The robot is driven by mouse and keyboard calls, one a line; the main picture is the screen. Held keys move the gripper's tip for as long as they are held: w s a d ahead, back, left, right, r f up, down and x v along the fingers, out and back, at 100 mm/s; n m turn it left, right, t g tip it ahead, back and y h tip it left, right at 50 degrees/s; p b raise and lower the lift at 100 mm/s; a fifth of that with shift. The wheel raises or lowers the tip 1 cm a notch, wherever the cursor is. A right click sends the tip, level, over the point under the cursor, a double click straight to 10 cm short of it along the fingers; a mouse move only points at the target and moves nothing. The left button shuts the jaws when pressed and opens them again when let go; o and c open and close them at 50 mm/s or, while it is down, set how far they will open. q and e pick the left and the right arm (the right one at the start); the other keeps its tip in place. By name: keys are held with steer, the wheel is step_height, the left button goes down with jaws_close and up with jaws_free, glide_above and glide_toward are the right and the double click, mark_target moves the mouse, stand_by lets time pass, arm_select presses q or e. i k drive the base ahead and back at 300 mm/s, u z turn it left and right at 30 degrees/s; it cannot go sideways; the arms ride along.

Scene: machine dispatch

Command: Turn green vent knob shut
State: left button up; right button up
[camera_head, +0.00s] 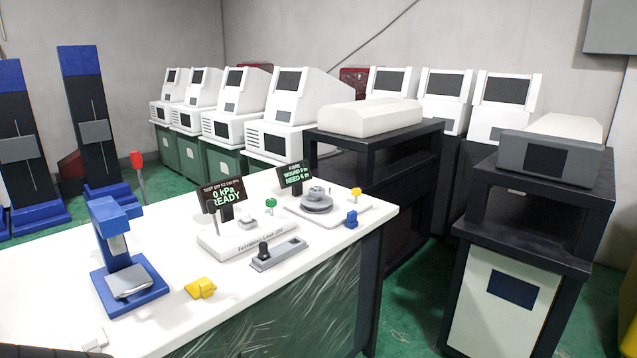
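The small green vent knob (271,203) stands upright on a short stem on the white leak-test base plate (250,243), towards its back right. Its exact turn angle is too small to tell. Neither of my grippers shows in the head view.
A blue press (122,262) and yellow block (201,288) are left on the white table (235,302). A winder (316,201), yellow knob (356,193) and blue block (351,219) are right.

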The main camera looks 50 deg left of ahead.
mark_target(269, 202)
steer(key=i, duration=0.9)
steer(key=u, duration=2.7)
